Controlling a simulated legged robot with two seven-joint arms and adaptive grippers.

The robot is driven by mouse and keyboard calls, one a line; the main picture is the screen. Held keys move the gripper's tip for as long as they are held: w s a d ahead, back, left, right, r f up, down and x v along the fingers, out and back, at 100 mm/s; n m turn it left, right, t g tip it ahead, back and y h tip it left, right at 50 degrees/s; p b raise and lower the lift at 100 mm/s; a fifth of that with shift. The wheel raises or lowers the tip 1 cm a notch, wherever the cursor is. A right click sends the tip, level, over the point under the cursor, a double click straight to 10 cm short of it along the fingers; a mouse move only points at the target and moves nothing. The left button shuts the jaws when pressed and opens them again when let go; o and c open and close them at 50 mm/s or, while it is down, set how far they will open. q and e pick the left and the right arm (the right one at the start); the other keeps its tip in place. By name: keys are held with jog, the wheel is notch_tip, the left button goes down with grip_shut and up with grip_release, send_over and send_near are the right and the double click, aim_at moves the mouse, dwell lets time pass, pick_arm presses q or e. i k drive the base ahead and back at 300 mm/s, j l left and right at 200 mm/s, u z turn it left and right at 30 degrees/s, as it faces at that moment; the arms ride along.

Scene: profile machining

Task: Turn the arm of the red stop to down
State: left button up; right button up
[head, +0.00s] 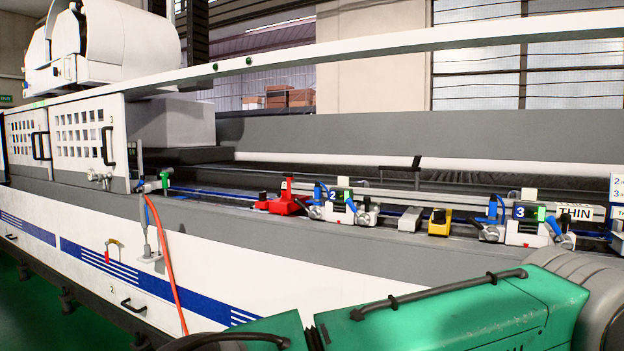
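The red stop (286,204) sits on the machine's bed rail, left of the clamp marked 2. It is small and far off in the head view. A dark knob shows at its left end, and a raised part stands at its upper right.
Clamp 2 (343,206) stands close right of the red stop. A yellow stop (439,223) and clamp 3 (526,224) stand farther right. A long white machine front (100,236) lies below the bed. An orange hose (168,255) hangs at left.

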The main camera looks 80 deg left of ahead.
aim_at(290, 179)
jog(key=u, duration=1.7)
